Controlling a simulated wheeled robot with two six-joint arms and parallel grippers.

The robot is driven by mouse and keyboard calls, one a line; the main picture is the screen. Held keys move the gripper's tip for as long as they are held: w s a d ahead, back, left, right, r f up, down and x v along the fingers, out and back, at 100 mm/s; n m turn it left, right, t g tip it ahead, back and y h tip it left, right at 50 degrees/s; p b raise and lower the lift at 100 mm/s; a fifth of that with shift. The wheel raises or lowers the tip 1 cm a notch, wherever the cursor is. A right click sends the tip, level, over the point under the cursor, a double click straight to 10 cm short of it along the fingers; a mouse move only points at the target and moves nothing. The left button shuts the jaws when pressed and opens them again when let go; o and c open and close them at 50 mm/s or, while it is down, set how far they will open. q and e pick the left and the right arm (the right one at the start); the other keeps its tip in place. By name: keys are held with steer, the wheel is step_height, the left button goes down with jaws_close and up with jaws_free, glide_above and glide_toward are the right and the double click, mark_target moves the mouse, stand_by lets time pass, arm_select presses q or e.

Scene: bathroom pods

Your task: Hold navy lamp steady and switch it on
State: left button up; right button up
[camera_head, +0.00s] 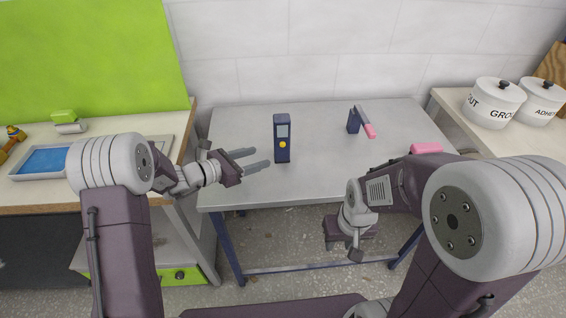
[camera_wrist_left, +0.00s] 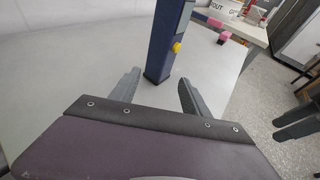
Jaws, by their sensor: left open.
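The navy lamp (camera_head: 282,125) stands upright on the grey table, with a pale panel near its top and a yellow button facing front. My left gripper (camera_head: 257,159) is open and empty, its fingers pointing at the lamp from the left and just short of it. In the left wrist view the lamp (camera_wrist_left: 163,45) rises ahead, between the lines of the two open fingers (camera_wrist_left: 159,80), with the yellow button on its right side. My right gripper (camera_head: 352,246) hangs low in front of the table edge, away from the lamp; its jaws are not clear.
A small navy-and-pink object (camera_head: 355,120) stands on the grey table (camera_head: 235,125) to the lamp's right, with a pink block (camera_head: 426,148) further right. White canisters (camera_head: 495,103) stand on the right counter. A blue tray (camera_head: 45,162) lies on the left counter. The table behind the lamp is clear.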

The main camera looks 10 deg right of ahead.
mark_target(279, 152)
arm_select(q)
steer(key=shift+f+b+x, duration=0.2)
steer(key=shift+b+x, duration=0.45)
steer(key=shift+x, duration=1.9)
steer(key=shift+f+b+x, duration=0.15)
steer(key=shift+b+x, duration=0.5)
steer(key=shift+x, duration=1.85)
steer(key=shift+a, duration=0.1)
jaws_close()
steer(key=shift+o, duration=2)
jaws_free()
steer(key=shift+r, duration=0.1)
steer(key=shift+c, duration=0.2)
